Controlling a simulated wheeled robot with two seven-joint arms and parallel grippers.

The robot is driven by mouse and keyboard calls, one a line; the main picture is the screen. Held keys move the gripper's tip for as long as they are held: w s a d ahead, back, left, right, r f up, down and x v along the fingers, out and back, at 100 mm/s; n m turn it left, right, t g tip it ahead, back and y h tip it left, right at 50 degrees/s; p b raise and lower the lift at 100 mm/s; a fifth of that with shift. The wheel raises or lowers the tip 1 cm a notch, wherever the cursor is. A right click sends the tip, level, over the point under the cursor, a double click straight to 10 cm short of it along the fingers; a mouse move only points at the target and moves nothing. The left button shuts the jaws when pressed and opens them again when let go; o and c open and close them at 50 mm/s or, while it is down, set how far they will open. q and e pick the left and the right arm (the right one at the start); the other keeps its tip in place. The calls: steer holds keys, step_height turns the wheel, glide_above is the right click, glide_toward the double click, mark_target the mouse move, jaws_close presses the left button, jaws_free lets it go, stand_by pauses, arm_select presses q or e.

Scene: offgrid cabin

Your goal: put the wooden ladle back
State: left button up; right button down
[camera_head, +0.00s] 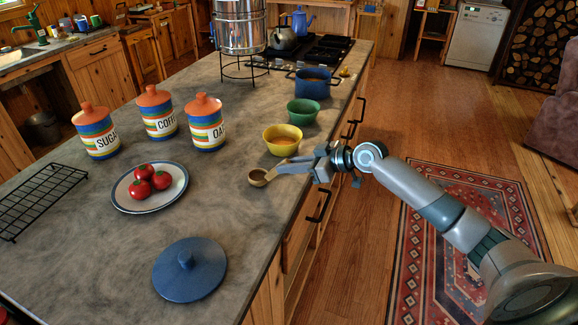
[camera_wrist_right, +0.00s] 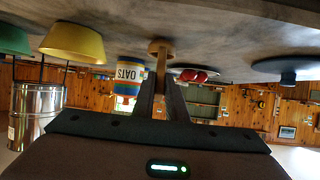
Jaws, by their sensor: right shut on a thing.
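The wooden ladle (camera_head: 258,178) is at the right side of the grey counter, just in front of the yellow bowl. My right gripper (camera_head: 288,166) reaches in from the right over the counter edge and is shut on the ladle's handle. In the right wrist view, which is upside down, the ladle (camera_wrist_right: 160,47) stands out beyond the fingertips of my right gripper (camera_wrist_right: 161,84). I cannot tell whether the ladle's bowl touches the counter. My left gripper is not in view.
The yellow bowl (camera_head: 282,141), green bowl (camera_head: 303,112) and blue pot (camera_head: 313,84) line the counter's right edge. A plate (camera_head: 124,201) with red tomatoes, a blue lid (camera_head: 189,271) and striped canisters (camera_head: 207,133) stand left of the ladle. The counter between plate and ladle is clear.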

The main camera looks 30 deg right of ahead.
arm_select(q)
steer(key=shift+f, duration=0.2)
arm_select(e)
steer(key=shift+f, duration=0.2)
steer(key=c, duration=1.7)
jaws_free()
steer(key=shift+s, duration=0.1)
